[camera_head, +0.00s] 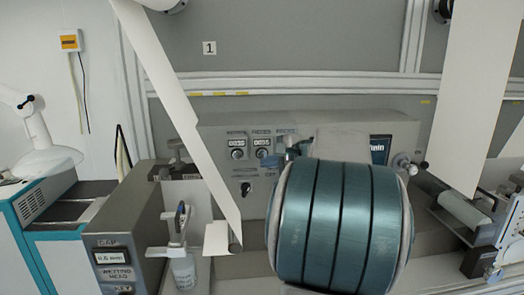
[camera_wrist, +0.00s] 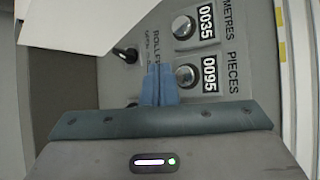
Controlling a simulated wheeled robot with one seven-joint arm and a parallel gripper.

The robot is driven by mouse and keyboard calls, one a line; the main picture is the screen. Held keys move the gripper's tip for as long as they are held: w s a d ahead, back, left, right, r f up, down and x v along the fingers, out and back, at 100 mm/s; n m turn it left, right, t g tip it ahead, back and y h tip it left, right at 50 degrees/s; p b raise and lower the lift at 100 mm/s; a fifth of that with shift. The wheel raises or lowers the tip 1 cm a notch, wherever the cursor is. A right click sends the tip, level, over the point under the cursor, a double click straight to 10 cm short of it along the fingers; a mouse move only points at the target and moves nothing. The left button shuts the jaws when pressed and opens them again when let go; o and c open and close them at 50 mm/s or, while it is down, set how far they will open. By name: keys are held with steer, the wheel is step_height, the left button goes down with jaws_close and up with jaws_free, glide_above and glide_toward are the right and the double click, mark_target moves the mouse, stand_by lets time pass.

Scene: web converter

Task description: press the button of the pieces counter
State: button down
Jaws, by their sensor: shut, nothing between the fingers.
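The pieces counter (camera_wrist: 210,73) reads 0095 on the grey panel in the wrist view, where the panel appears turned sideways. Its round silver button (camera_wrist: 185,76) sits just left of the digits in that view. In the head view, the pieces counter (camera_head: 261,142) is right of the metres counter, with its button (camera_head: 261,153) below the digits. My gripper (camera_wrist: 160,70) is shut and empty, its blue fingers pointing at the panel. The fingertips appear just left of the pieces button in the wrist view; I cannot tell whether they touch the panel.
The metres counter (camera_wrist: 206,22) reads 0035, with its own button (camera_wrist: 183,27) close by. A black roller switch (camera_wrist: 125,53) is left of the fingers. A pale web (camera_head: 190,120) slants down left of the counters, and its edge covers the wrist view's upper left.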

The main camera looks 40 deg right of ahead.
mark_target(259, 157)
steer(key=shift+w+d, duration=0.4)
steer(key=shift+w, duration=0.2)
steer(key=shift+w+d, duration=0.35)
steer(key=shift+w, duration=0.25)
stand_by(1.2)
steer(key=shift+w+d, duration=0.2)
steer(key=shift+w, duration=0.15)
steer(key=shift+w+d+p, duration=0.3)
steer(key=shift+w+p, duration=0.05)
steer(key=shift+w, duration=0.1)
stand_by(0.8)
stand_by(0.3)
steer(key=shift+s+a+b, duration=0.55)
steer(key=shift+s+b, duration=0.05)
steer(key=shift+s, duration=0.2)
